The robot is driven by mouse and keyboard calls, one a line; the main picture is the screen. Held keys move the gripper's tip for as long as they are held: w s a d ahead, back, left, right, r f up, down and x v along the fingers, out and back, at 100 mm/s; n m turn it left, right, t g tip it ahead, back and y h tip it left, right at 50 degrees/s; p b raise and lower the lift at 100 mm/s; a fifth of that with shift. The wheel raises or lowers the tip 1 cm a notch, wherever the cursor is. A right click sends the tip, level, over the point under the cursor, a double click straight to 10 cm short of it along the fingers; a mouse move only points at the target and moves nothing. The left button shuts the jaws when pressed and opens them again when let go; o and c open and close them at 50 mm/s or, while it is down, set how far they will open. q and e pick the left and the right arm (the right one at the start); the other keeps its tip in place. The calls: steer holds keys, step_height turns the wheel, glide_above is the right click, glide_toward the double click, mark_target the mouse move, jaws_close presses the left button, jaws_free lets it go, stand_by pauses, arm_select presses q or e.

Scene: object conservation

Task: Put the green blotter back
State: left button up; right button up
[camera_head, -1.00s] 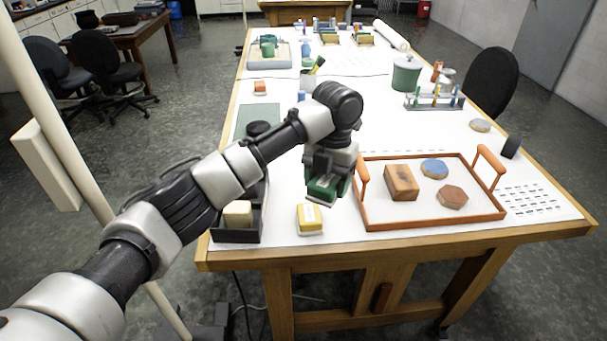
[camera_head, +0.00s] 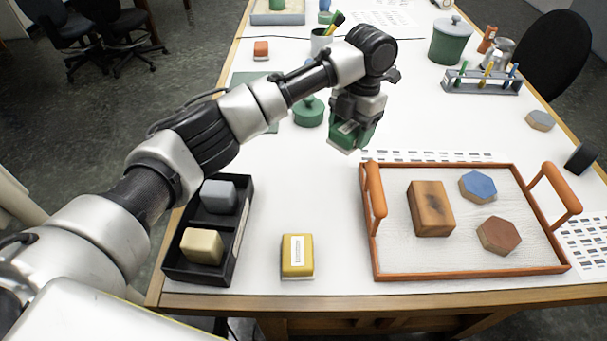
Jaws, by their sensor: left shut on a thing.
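My left gripper (camera_head: 352,122) is shut on a green block-like thing (camera_head: 343,142), which I take to be the green blotter. It has a pale underside and is held above the white table top, behind the left back corner of the orange tray. The gripper hides part of it. A black tray (camera_head: 241,228) stands at the front left. It holds a grey block (camera_head: 218,196) at the back and a beige block (camera_head: 202,246) in front. A yellow block (camera_head: 298,257) with a white label sits on the table to its right. My right gripper is not in view.
An orange-rimmed tray (camera_head: 470,275) with two raised handles holds a wooden block (camera_head: 430,208) and two hexagonal pieces. A green lidded pot (camera_head: 309,112) stands left of the gripper. A tube rack (camera_head: 482,84) and a green canister (camera_head: 450,42) stand at back right.

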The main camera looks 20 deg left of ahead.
mark_target(296, 192)
arm_select(q)
steer(key=s+a+f+p, duration=0.1)
steer(key=s+a, duration=0.1)
steer(key=s+a+f+p, duration=0.1)
steer(key=s+a+f, duration=0.1)
steer(key=a, duration=0.1)
steer(key=s+a+f+p, duration=0.1)
steer(key=s+a, duration=0.1)
steer(key=shift+s+a+f, duration=0.1)
steer(key=shift+a+f, duration=0.1)
steer(key=shift+f, duration=0.1)
steer(key=shift+s+a+f+p, duration=0.5)
steer(key=shift+s+a+f, duration=0.05)
steer(key=shift+a+f, duration=0.2)
steer(key=shift+s+a+f, duration=0.1)
steer(key=shift+f, duration=0.05)
step_height(296, 192, down, 3)
steer(key=shift+f+p, duration=0.15)
steer(key=shift+p, duration=0.5)
steer(key=shift+f, duration=0.4)
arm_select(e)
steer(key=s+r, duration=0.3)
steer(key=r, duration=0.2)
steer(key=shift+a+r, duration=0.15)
arm_select(q)
steer(key=shift+f, duration=0.1)
